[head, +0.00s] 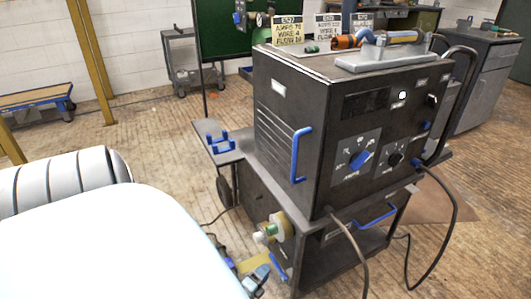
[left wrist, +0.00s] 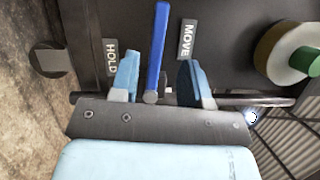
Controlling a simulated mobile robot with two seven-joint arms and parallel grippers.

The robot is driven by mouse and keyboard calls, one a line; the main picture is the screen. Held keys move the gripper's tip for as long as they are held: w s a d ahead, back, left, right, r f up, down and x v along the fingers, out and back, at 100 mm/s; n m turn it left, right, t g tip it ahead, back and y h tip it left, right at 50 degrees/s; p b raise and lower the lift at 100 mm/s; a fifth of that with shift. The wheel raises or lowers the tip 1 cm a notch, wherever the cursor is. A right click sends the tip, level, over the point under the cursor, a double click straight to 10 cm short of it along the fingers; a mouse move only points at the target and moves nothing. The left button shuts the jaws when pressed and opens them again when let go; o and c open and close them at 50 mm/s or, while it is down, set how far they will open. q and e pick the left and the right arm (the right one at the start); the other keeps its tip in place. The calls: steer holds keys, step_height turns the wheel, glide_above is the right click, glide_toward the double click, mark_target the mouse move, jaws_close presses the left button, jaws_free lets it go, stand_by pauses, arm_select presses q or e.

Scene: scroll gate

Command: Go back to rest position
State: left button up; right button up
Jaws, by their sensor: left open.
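My left gripper (head: 256,279) is low in the head view, beside the lower left of the dark welding machine (head: 290,130); my white arm hides part of that area. In the left wrist view its two light-blue fingers (left wrist: 160,80) are apart. A blue lever (left wrist: 158,45) stands between them, with a gap on each side, between a HOLD label (left wrist: 111,58) on the left and a MOVE label (left wrist: 187,40) on the right. The lever also shows in the head view (head: 278,267). My right gripper is not in view.
A cream and green spool (head: 278,226) sits just above the gripper. The cart has a blue side handle (head: 301,154), a side shelf with a blue holder (head: 220,141) and hanging cables (head: 352,250). Open wooden floor (head: 165,150) lies left of the cart.

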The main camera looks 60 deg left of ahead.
arm_select(q)
steer(key=shift+s+d, duration=0.1)
steer(key=shift+s, duration=0.25)
stand_by(0.3)
